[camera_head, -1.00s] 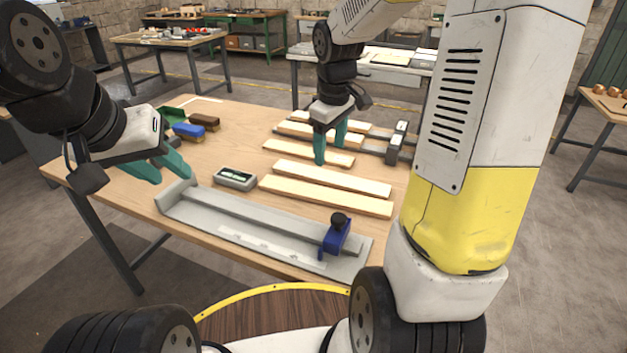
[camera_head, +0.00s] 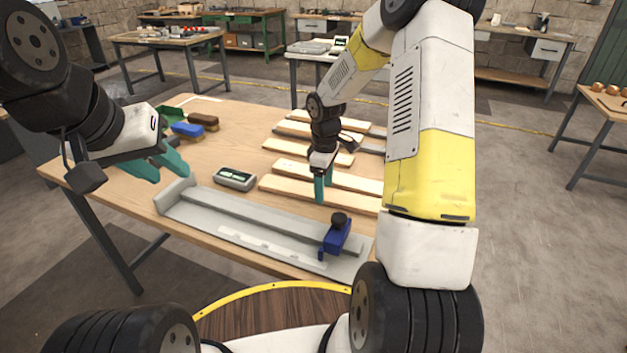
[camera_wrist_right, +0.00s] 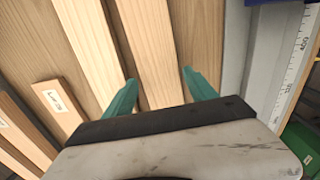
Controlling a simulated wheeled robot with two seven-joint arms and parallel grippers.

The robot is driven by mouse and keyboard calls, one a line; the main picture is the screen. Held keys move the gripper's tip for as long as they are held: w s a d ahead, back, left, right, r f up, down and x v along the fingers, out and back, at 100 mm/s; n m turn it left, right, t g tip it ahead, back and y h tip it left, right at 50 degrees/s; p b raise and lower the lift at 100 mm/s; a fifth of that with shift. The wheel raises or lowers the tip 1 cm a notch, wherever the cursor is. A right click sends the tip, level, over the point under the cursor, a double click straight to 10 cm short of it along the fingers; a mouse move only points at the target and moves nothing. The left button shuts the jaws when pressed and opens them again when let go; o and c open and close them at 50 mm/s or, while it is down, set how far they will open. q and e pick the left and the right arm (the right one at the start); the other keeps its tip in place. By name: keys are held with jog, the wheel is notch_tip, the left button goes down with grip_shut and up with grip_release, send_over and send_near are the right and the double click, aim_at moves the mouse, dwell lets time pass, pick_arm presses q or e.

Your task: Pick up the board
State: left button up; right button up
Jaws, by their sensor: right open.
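Several pale wooden boards lie on the table. The nearest board (camera_head: 284,187) lies just behind the grey jig, with a second board (camera_head: 352,181) behind it. My right gripper (camera_head: 323,190) points down at the nearest board. In the right wrist view my right gripper (camera_wrist_right: 164,92) is open, with a board (camera_wrist_right: 153,50) running between its fingers. The fingers look apart from its sides; their height above the table is hard to tell. My left gripper (camera_head: 170,171) is open and empty over the table's left part, by the jig's left end.
The grey jig (camera_head: 215,203) with a blue clamp (camera_head: 336,238) lies along the table's front edge. Blue (camera_head: 187,131) and brown (camera_head: 204,120) brushes lie at the back left. My right arm hides the table's right side.

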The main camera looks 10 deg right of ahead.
jog(key=shift+f, duration=0.6)
jog(key=c, duration=1.4)
jog(key=shift+o, duration=0.2)
jog(key=shift+r, duration=0.1)
